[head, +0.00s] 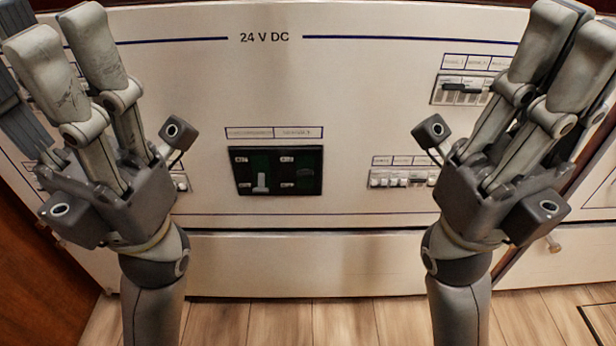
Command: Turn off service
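A beige panel marked "24 V DC" (265,37) faces me. A black breaker unit (275,171) sits in its lower middle, with two labels above it that are too small to read surely. Its left half has a pale lever (262,182) near the bottom; the right half is dark and its lever is hard to make out. My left gripper (55,32) is upright on the left, open and empty, in front of the panel. My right gripper (572,30) is upright on the right, open and empty. Neither is seen touching the panel.
A row of small white switches (400,178) is partly behind my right gripper. Another breaker block (460,90) is above it. A few switches (181,182) show behind my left gripper. Wooden floor (300,322) lies below; a brown wooden side (40,275) is at left.

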